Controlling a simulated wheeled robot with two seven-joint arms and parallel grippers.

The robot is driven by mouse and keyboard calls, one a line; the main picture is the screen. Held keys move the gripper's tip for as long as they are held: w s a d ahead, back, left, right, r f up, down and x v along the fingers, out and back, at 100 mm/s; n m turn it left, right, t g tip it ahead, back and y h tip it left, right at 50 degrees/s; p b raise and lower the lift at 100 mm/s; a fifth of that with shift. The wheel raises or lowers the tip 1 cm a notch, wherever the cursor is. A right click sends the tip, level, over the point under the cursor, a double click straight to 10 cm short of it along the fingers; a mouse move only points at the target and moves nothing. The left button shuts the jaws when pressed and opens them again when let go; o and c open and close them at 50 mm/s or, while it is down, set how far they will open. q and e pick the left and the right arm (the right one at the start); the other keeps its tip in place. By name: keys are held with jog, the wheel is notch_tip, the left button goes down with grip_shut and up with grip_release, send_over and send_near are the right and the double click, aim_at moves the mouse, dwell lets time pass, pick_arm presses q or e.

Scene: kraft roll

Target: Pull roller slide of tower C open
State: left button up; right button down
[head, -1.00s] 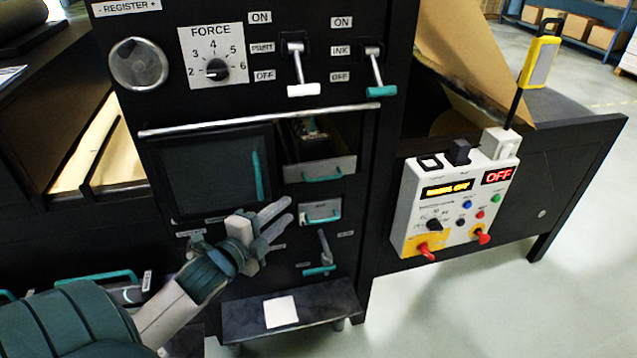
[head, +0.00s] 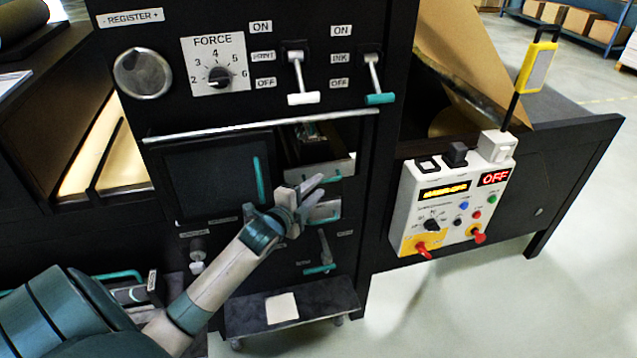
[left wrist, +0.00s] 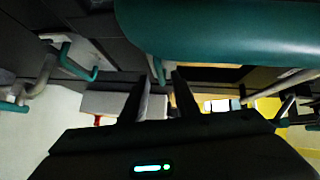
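The labels are too small to read, so I cannot tell which is the roller slide. My left gripper (head: 316,189) is open in front of these two handles. My right gripper is not in view.
A lever with a teal grip (head: 321,268) sits lower on the tower, above a black step (head: 245,312) with a white patch. A dark door with a vertical teal handle (head: 259,177) is to the left. A white control box (head: 447,205) reading OFF stands right.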

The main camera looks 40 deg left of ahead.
pick_arm(q)
jog(key=shift+w+f, duration=0.15)
jog(key=shift+w, duration=0.65)
grip_shut()
jog(key=shift+d, duration=0.1)
